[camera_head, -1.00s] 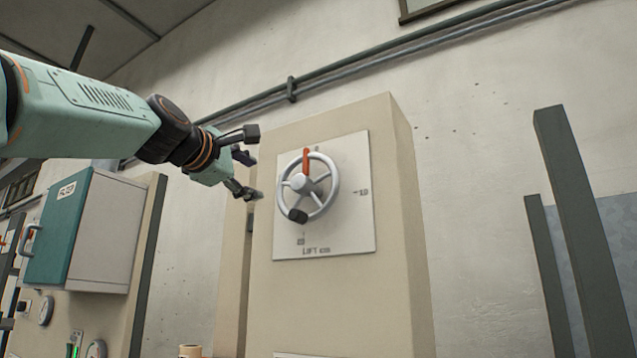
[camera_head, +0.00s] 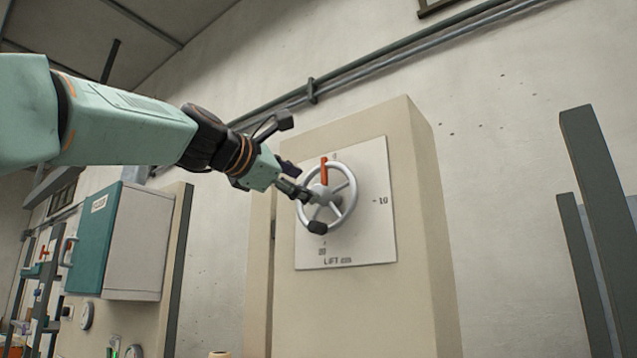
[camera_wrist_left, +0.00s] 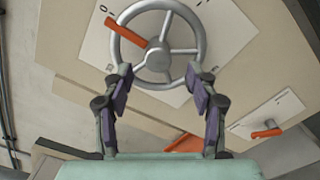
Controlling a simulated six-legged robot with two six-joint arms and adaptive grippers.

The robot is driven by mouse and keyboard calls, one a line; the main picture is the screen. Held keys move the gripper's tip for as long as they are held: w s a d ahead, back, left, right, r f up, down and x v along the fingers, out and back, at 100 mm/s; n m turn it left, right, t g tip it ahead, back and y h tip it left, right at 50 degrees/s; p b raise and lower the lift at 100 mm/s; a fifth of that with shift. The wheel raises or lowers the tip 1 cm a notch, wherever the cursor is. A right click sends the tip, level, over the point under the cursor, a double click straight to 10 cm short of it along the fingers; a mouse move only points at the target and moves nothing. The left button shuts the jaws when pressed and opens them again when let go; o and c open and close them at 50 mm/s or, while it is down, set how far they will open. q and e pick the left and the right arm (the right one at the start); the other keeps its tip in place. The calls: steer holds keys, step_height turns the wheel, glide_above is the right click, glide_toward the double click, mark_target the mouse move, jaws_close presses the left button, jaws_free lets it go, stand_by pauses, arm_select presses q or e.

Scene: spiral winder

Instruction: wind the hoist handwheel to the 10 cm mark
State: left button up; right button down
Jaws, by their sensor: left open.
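The handwheel (camera_head: 351,208) is a silver spoked ring with a dark knob (camera_head: 317,227) at its bottom. It stands on a white plate (camera_head: 370,238) marked "10" at the right and "LIFT" below. A red pointer (camera_head: 324,170) points up near the top of the wheel. My left gripper (camera_head: 297,180) is open at the wheel's left side, its lower finger overlapping the rim in the picture. In the left wrist view, the open fingers (camera_wrist_left: 158,73) point at the lower part of the wheel (camera_wrist_left: 202,30), either side of its hub. Contact is unclear. My right gripper is out of view.
The plate is on a tall beige cabinet (camera_head: 425,250). A teal-fronted box (camera_head: 95,240) hangs at the left, and dark posts (camera_head: 590,200) stand at the right. In the left wrist view, an orange lever (camera_wrist_left: 268,132) sits on another white plate.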

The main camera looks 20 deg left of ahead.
mark_target(318, 201)
arm_select(q)
steer(key=shift+w+d+r+p, duration=0.15)
steer(key=shift+w+p, duration=0.1)
steer(key=shift+p, duration=0.1)
steer(key=shift+w+p, duration=0.2)
steer(key=shift+p, duration=0.15)
steer(key=p+x, duration=0.1)
steer(key=x, duration=0.2)
steer(key=p+x, duration=0.1)
steer(key=x, duration=0.1)
steer(key=shift+w+f+p, duration=0.25)
steer(key=shift+f+p, duration=0.05)
steer(key=shift+p, duration=0.05)
steer(key=shift+s+a, duration=0.15)
steer(key=shift+a, duration=0.5)
steer(key=shift+c, duration=0.5)
steer(key=shift+d, duration=0.35)
steer(key=c, duration=0.3)
steer(key=shift+c, duration=0.8)
jaws_close()
